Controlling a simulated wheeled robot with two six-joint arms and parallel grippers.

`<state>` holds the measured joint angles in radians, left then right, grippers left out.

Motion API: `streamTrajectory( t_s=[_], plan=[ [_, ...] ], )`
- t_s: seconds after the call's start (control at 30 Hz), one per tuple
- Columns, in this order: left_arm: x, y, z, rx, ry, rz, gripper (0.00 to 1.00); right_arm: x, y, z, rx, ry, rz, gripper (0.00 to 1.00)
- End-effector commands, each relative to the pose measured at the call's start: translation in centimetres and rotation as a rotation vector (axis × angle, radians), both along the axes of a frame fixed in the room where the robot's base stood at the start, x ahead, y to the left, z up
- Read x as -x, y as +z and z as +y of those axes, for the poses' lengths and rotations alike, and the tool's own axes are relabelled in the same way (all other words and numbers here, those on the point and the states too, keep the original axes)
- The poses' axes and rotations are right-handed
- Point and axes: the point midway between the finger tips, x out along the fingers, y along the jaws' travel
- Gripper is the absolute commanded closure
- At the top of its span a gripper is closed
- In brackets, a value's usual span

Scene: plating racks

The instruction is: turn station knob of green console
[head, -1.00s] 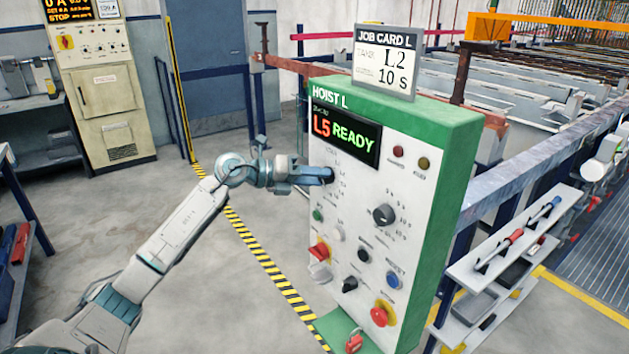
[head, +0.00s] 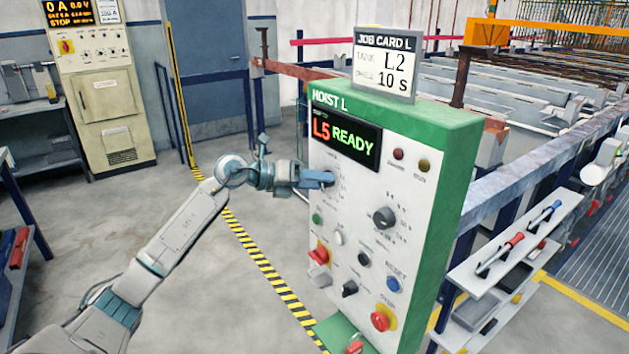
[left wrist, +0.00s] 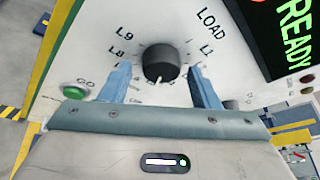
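The green console (head: 445,190) has a white front panel marked HOIST L. Its display (head: 344,139) reads L5 READY, and the job card (head: 385,67) on top reads L2 and 10 S. The station knob (left wrist: 160,63) is round and dark, ringed by labels such as LOAD, L1, L8 and L9. My left gripper (left wrist: 161,84) is open, its two blue fingers on either side of the knob with a gap showing at each side. In the head view my left gripper (head: 318,179) is at the panel below the display and hides the knob. My right gripper is not in view.
The panel also carries a larger dark knob (head: 384,217), a green button (left wrist: 75,92), a blue button (head: 393,283) and a red stop button (head: 380,320). A tool shelf (head: 515,250) stands to the right. Floor left of the console is clear.

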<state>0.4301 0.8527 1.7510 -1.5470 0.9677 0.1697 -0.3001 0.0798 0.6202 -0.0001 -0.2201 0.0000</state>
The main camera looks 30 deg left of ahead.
Motion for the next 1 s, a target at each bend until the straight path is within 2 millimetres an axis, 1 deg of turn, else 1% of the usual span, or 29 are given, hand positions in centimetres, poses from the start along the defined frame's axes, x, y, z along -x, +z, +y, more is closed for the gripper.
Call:
streamTrajectory(
  t_s=[0.27, 0.43, 1.0],
  plan=[
    [0.0, 0.1, 0.0, 0.000, 0.001, -0.002, 0.42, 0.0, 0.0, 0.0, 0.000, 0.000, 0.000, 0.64],
    [0.4, 0.1, 0.5, -0.002, 0.002, -0.002, 0.42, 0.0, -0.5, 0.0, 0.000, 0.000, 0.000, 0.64],
    [4.8, 1.3, 4.3, -0.005, 0.001, 0.000, 0.42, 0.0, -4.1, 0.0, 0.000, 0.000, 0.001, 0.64]
  ],
)
